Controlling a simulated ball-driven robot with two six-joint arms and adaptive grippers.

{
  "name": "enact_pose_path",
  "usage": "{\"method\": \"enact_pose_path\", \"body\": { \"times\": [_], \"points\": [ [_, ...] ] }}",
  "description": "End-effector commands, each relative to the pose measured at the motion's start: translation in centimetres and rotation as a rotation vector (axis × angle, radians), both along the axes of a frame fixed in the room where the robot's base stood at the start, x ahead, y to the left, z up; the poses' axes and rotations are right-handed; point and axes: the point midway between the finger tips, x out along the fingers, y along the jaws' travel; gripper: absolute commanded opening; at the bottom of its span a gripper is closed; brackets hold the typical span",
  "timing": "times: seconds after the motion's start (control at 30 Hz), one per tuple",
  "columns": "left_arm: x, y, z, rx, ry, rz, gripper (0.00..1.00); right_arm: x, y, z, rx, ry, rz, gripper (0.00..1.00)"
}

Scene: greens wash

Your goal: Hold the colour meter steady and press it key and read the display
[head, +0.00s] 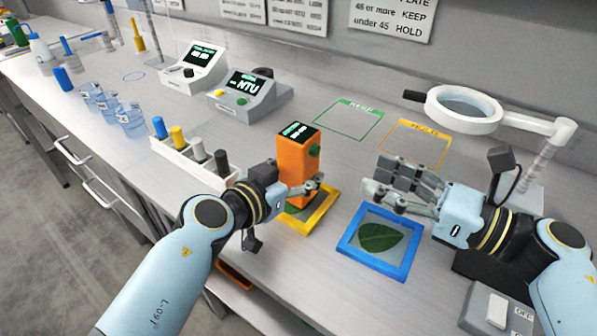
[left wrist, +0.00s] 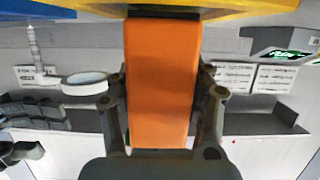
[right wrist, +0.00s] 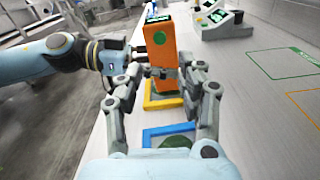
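The orange colour meter (head: 296,165) stands upright in the head view, over the yellow frame (head: 322,212). It has a dark display (head: 296,131) with green figures at its top and a green round key (head: 314,150) on its side. My left gripper (head: 305,188) has its fingers on both sides of the meter's lower body. In the left wrist view the meter (left wrist: 161,85) fills the space between the fingers. My right gripper (head: 385,190) is empty above the blue frame. In the right wrist view its fingers (right wrist: 165,90) are spread apart, with the meter seen beyond them.
The blue frame (head: 403,270) holds a green leaf (head: 382,237). A rack of coloured pens (head: 190,160) stands left of the meter. A ring magnifier (head: 465,122) is at the right. The green-outlined area (head: 348,120) is bare.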

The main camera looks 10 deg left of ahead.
Motion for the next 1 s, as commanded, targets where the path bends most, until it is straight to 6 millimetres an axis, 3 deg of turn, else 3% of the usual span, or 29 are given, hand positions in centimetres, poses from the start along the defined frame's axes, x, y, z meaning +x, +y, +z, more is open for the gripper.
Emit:
{"method": "enact_pose_path", "body": {
  "times": [0.03, 0.23, 0.53, 1.0],
  "points": [
    [-0.01, 0.01, -0.01, 0.000, 0.000, 0.000, 0.41, 0.00, 0.00, 0.00, 0.000, 0.000, 0.000, 0.38],
    [-0.02, 0.02, 0.00, 0.000, 0.000, 0.000, 0.15, 0.00, 0.00, 0.00, 0.000, 0.000, 0.000, 0.38],
    [-0.02, 0.02, -0.01, 0.000, 0.000, 0.000, 0.15, 0.00, 0.00, 0.00, 0.000, 0.000, 0.000, 0.00],
    [-0.02, 0.02, -0.01, 0.000, 0.000, 0.000, 0.15, 0.00, 0.00, 0.00, 0.000, 0.000, 0.000, 0.00]
  ]
}}
